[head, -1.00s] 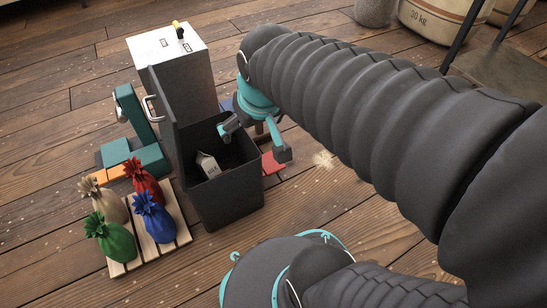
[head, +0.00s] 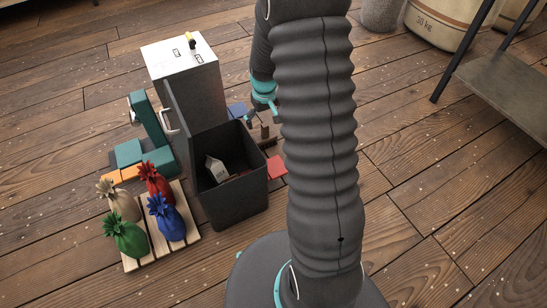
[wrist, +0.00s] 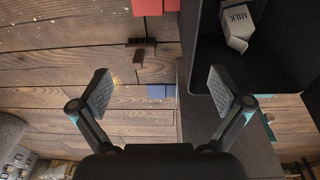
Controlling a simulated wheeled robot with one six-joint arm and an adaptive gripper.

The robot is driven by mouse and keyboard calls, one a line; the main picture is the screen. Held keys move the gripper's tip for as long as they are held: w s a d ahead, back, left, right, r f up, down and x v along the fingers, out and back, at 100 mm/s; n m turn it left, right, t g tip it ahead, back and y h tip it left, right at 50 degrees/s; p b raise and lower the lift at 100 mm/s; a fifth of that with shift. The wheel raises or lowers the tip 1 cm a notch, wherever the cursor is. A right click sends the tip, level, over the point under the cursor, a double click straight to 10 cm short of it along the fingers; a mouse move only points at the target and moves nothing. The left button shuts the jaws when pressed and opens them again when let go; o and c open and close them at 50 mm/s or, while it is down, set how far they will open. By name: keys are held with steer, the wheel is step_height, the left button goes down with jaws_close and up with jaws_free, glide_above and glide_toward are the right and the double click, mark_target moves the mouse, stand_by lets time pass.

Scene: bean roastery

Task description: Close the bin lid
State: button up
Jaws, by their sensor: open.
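The dark grey bin (head: 232,200) stands open on the wooden floor. Its lid (head: 180,125) stands up at the bin's back left, against or close to a grey cabinet. A milk carton (head: 216,168) lies inside the bin; it also shows in the wrist view (wrist: 237,24). My gripper (head: 262,108) is beyond the bin's back right side, apart from the lid. In the wrist view my gripper (wrist: 162,92) has its fingers wide apart with nothing held between them. The right finger overlaps the bin's dark edge in that view; contact cannot be told.
A grey cabinet with a white top (head: 180,55) stands behind the lid. A teal machine (head: 150,140) is to the left. A pallet (head: 187,233) with several coloured sacks is at front left. Red (head: 277,166) and blue blocks lie near the bin.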

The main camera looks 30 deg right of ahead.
steer(key=g+p, duration=0.1)
steer(key=p, duration=0.1)
glide_toward(275, 166)
steer(key=f, duration=0.8)
steer(key=shift+w+d+f+b, duration=0.1)
steer(key=shift+d+f+b, duration=0.15)
steer(key=shift+b, duration=0.1)
